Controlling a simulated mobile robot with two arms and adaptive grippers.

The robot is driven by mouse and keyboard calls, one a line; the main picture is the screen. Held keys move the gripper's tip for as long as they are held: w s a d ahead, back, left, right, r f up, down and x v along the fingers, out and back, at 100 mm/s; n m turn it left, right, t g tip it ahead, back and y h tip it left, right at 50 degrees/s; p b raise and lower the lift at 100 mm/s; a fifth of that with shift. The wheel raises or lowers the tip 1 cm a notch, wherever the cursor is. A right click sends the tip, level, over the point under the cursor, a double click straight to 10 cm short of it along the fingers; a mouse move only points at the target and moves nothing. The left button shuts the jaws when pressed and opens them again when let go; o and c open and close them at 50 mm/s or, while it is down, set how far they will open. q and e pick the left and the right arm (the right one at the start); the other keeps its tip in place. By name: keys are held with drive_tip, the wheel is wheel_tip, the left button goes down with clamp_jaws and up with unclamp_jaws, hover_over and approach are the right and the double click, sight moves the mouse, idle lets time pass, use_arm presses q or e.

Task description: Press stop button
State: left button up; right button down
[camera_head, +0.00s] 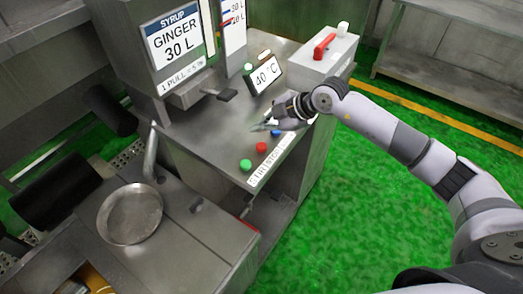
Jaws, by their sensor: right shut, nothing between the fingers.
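A row of round buttons sits on the metal counter: a green button (246,165), a red button (261,147) and a blue button (276,132). A white label (268,162) along the counter's front edge reads roughly "START STOP", partly too small to read. My right gripper (262,126) reaches in from the right, shut and empty. Its fingertips are above the counter, beyond the red button and beside the blue one in the picture. I cannot tell its exact height. My left gripper is not in view.
A syrup dispenser (175,45) marked "GINGER 30 L" stands behind the counter. A display (265,75) reads 40 °C. A white box (322,58) with a red handle is at the back right. A round metal pan (130,214) is at lower left. Green floor lies right.

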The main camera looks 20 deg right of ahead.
drive_tip(key=b, duration=0.2)
hover_over(261, 148)
wheel_tip(261, 148, down, 4)
drive_tip(key=shift+w+f, duration=0.1)
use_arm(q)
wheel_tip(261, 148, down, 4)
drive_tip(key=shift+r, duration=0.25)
use_arm(e)
drive_tip(key=shift+f, duration=0.35)
idle(0.5)
drive_tip(key=shift+f, duration=0.35)
use_arm(q)
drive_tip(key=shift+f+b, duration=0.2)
drive_tip(key=shift+b, duration=0.2)
use_arm(e)
drive_tip(key=shift+f, duration=0.7)
use_arm(q)
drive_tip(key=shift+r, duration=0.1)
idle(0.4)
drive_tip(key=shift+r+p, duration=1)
drive_tip(key=shift+p, duration=0.1)
use_arm(e)
drive_tip(key=shift+r, duration=1.05)
